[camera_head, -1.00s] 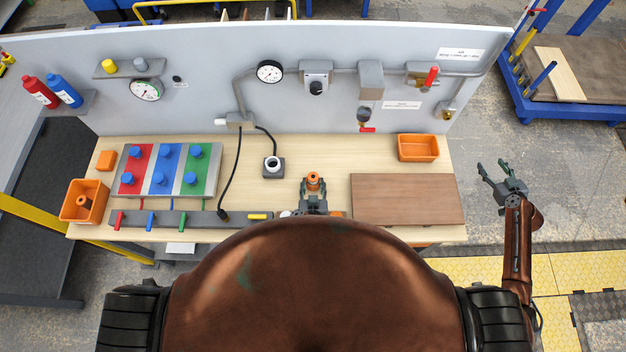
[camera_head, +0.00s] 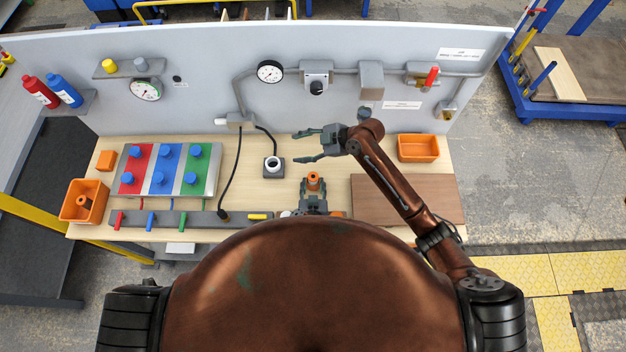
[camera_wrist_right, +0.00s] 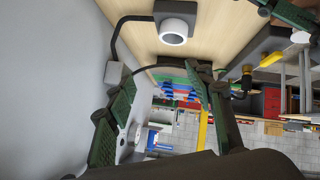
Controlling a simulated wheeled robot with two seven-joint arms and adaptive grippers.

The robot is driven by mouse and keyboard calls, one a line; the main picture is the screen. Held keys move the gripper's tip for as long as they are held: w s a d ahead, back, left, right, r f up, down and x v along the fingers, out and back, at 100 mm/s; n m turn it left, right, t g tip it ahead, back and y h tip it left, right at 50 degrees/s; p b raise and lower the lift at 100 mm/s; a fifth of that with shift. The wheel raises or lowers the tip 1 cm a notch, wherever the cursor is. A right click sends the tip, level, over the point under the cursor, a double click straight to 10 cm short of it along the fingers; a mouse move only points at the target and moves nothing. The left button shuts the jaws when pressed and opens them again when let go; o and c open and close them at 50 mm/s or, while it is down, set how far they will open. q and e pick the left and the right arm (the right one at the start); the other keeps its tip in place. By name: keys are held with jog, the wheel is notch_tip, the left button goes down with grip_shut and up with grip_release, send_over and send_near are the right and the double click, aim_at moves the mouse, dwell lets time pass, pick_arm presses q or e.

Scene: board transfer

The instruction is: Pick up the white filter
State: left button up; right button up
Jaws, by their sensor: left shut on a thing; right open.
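A white round piece with a dark opening, which best fits the white filter (camera_head: 272,161), sits in a small dark grey block on the bench. It also shows at the top of the right wrist view (camera_wrist_right: 173,32). My right gripper (camera_head: 297,147) is open and empty, above the bench just right of and behind the white piece in the head view. Its two spread fingers (camera_wrist_right: 160,78) show in the wrist view, apart from the piece. My left gripper (camera_head: 313,190) is shut on an orange cylindrical part (camera_head: 313,180) near the bench's front edge; my body hides its arm.
A black cable runs from the wall box to the grey block. A brown board (camera_head: 440,197) lies at the right, with an orange bin (camera_head: 418,148) behind it. A coloured panel (camera_head: 131,182) with blue knobs stands left. The grey back wall (camera_head: 215,85) carries gauges and pipes.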

jog(key=s+a+r+n+g+h, duration=0.2)
jog(key=s+a+n+h, duration=0.15)
jog(key=n, duration=0.25)
jog(key=n+h, duration=0.7)
jog(key=n, duration=0.2)
send_over(313, 176)
jog(key=f, duration=0.5)
jog(key=shift+s+d+f, duration=0.2)
jog(key=shift+d+f, duration=0.1)
jog(key=shift+w+a+f, duration=0.1)
jog(key=shift+a+f, duration=0.05)
jog(key=shift+f, duration=1.3)
jog(key=shift+a+f, duration=0.1)
jog(key=shift+f, duration=1.3)
jog(key=shift+c, duration=0.7)
jog(key=c, duration=1.1)
